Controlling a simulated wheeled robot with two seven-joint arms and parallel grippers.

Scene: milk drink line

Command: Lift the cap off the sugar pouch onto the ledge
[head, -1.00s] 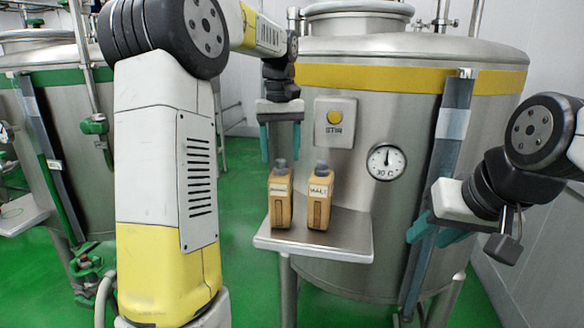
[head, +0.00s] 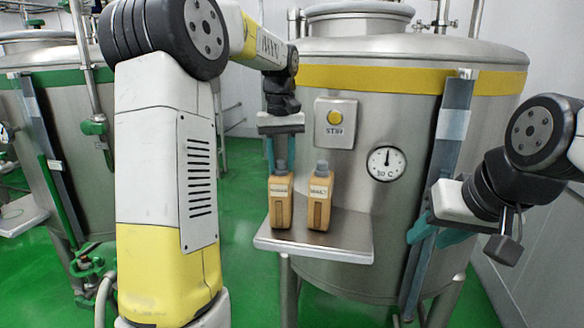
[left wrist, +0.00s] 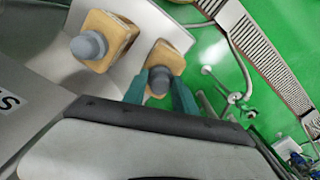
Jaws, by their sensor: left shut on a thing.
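The sugar pouch (head: 280,203) is the left one of two tan pouches standing upright on the steel ledge (head: 345,240); its label is too small to read. Its grey cap (head: 281,166) sits on top. My left gripper (head: 281,158) points down from above, shut on this cap, with a teal finger on either side. In the left wrist view the cap (left wrist: 159,80) shows between the fingertips, over the pouch top (left wrist: 166,56). My right gripper (head: 437,234) is at the right, open and empty, in front of the tank, well away from the pouches.
The malt pouch (head: 319,203), also grey-capped, stands close to the right of the sugar pouch. The tank (head: 400,110) with a STIR button box (head: 335,122) and a dial (head: 386,163) rises behind. The ledge's front and right are bare.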

